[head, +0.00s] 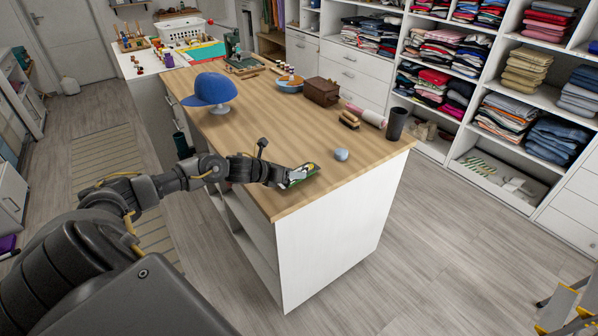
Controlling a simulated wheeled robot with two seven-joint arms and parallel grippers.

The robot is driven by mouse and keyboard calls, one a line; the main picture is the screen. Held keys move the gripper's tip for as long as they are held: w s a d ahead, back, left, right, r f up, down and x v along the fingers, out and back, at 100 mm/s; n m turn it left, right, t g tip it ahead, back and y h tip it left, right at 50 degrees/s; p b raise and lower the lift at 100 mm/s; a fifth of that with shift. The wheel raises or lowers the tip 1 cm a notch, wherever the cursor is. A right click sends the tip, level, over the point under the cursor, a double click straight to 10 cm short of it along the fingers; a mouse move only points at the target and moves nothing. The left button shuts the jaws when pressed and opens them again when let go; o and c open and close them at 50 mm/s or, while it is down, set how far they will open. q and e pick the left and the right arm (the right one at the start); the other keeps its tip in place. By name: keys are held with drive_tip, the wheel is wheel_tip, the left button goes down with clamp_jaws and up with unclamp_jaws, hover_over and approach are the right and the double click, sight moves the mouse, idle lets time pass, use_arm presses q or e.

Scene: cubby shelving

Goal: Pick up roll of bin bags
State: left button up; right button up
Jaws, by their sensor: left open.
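My left gripper (284,177) reaches in from the left over the near left part of the wooden-topped island (262,128). It is open, and its tip is right at a small green and white item (303,173) lying on the top. The gripper partly covers this item, and I cannot tell whether they touch. Which thing is the roll of bin bags is not certain. A dark upright cylinder (396,124) stands near the right edge, and a pink and white roll (368,114) lies just left of it.
On the island are a blue-grey round item (341,155), a brush (349,120), a brown box (321,91), a blue bowl (290,84), a blue cap on a stand (210,90) and a sewing machine (238,52). Cubby shelves with folded clothes (525,70) line the right. The island's middle is clear.

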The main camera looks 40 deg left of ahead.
use_arm(q)
drive_tip(key=shift+w+d+f, duration=0.25)
drive_tip(key=shift+w+f, duration=0.05)
drive_tip(key=shift+w, duration=0.3)
drive_tip(key=shift+c, duration=0.4)
drive_tip(key=c, duration=0.8)
drive_tip(key=shift+r, duration=0.15)
drive_tip(key=shift+r, duration=0.25)
wheel_tip(320, 180, up, 2)
drive_tip(key=shift+r+b, duration=0.2)
drive_tip(key=shift+b, duration=0.1)
drive_tip(key=w+a+r+b, duration=0.2)
drive_tip(key=w+a+r, duration=0.2)
drive_tip(key=w+r, duration=0.1)
drive_tip(key=w+a+r+b, duration=0.3)
drive_tip(key=w+a+r, duration=0.1)
drive_tip(key=w+a, duration=0.1)
drive_tip(key=shift+w+a+r, duration=0.15)
drive_tip(key=shift+w+r, duration=0.1)
drive_tip(key=shift+r, duration=0.15)
